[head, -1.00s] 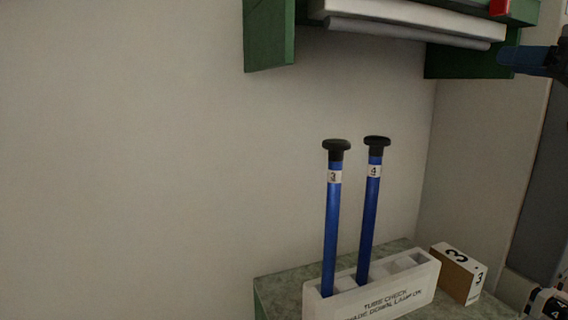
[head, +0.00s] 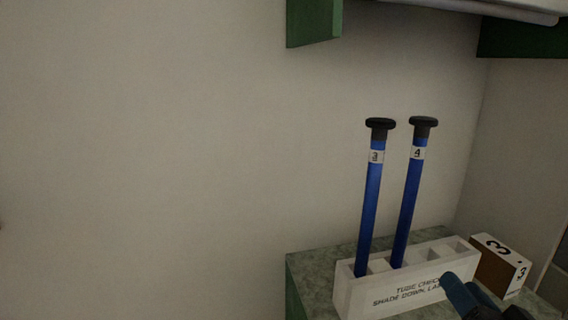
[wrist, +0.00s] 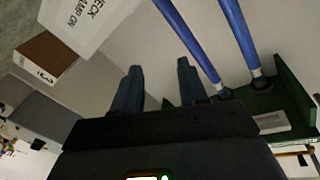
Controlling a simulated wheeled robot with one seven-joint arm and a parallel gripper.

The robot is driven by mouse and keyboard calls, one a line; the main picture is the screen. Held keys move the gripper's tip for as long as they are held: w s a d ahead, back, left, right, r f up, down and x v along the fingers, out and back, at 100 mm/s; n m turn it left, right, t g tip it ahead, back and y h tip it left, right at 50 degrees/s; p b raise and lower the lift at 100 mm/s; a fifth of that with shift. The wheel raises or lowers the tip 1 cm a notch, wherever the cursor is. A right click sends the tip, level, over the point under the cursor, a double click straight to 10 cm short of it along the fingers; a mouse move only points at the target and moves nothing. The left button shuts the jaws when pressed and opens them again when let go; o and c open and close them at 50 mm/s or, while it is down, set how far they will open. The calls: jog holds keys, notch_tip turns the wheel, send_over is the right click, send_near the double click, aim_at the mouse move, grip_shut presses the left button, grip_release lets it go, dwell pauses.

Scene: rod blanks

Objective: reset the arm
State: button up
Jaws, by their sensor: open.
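My gripper (head: 472,293) shows at the lower right of the head view, in front of the white rack's right part. In the wrist view my gripper (wrist: 160,90) has its two dark blue fingers apart, with nothing between them. Two blue rods with black caps, labelled 3 (head: 370,200) and 4 (head: 409,200), stand in the white rack (head: 365,296), leaning slightly. In the wrist view the rods (wrist: 186,38) and (wrist: 238,32) run past the fingers on the right, apart from them.
The rack stands on a green-topped stand (head: 310,262) against a bare wall. A brown and white box marked 3 (head: 500,264) sits right of the rack. A green shelf bracket (head: 313,20) and a pale bar (head: 490,8) hang above. The left side is open.

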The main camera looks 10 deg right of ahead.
jog(key=s+a+f+n+g, duration=0.1)
jog(key=s+a+f, duration=0.5)
jog(key=s, duration=0.2)
jog(key=s+a+n+y, duration=0.1)
jog(key=s+a+n, duration=0.2)
jog(key=s, duration=0.8)
jog(key=s+a+f+n+g+y, duration=0.1)
jog(key=s+a+n, duration=0.3)
jog(key=s, duration=0.7)
jog(key=shift+g+y, duration=0.3)
jog(key=shift+y, duration=0.4)
jog(key=shift+s, duration=0.1)
dwell(0.5)
